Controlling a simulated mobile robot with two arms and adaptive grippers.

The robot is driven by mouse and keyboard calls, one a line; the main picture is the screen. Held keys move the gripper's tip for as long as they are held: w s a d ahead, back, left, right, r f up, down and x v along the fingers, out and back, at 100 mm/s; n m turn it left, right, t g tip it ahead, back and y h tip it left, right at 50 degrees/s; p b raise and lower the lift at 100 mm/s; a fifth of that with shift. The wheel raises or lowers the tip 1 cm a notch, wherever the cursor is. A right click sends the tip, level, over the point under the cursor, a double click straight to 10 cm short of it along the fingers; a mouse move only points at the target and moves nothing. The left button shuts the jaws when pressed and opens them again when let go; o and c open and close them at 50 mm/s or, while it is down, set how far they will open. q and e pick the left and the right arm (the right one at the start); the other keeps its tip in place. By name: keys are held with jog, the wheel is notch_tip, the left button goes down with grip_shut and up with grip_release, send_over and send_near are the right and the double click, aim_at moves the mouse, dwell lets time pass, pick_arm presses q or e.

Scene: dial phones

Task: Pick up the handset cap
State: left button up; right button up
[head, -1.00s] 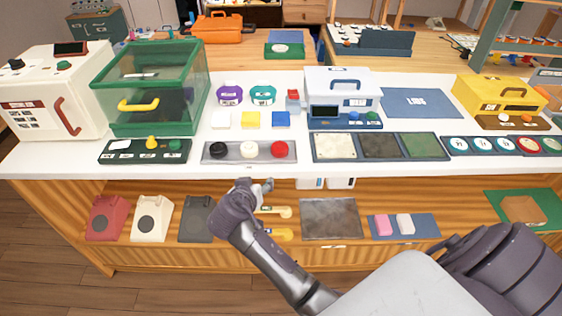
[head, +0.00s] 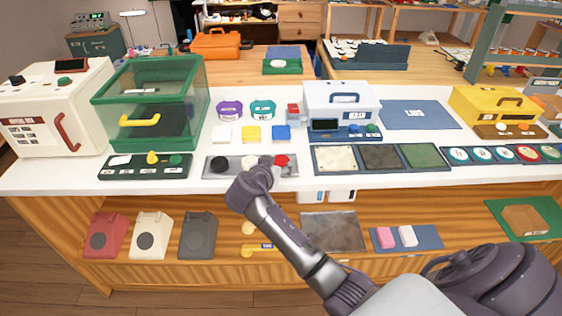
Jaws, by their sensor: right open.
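A grey tray (head: 209,174) on the white counter holds three round caps in a row: a black cap (head: 220,164), a white cap (head: 249,161) and a red cap (head: 281,160). I cannot tell by a label which one is the handset cap. My right gripper (head: 268,170) is open at the tray's front, over its right half. It partly covers the tray between the white and red caps. The fingertips are small and dark, and I cannot tell whether they touch a cap. My left gripper is not in view.
A dark panel (head: 120,173) with buttons lies left of the tray, and framed square pads (head: 335,159) lie to the right. Coloured blocks (head: 251,133) sit behind. A green glass case (head: 176,135) stands back left.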

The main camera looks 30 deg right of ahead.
aim_at(281, 160)
jog(key=x, duration=0.3)
jog(key=shift+w+d+f, duration=0.1)
jog(key=shift+w+d, duration=0.05)
jog(key=shift+w, duration=0.05)
jog(key=shift+c, duration=0.4)
jog(key=c, duration=0.6)
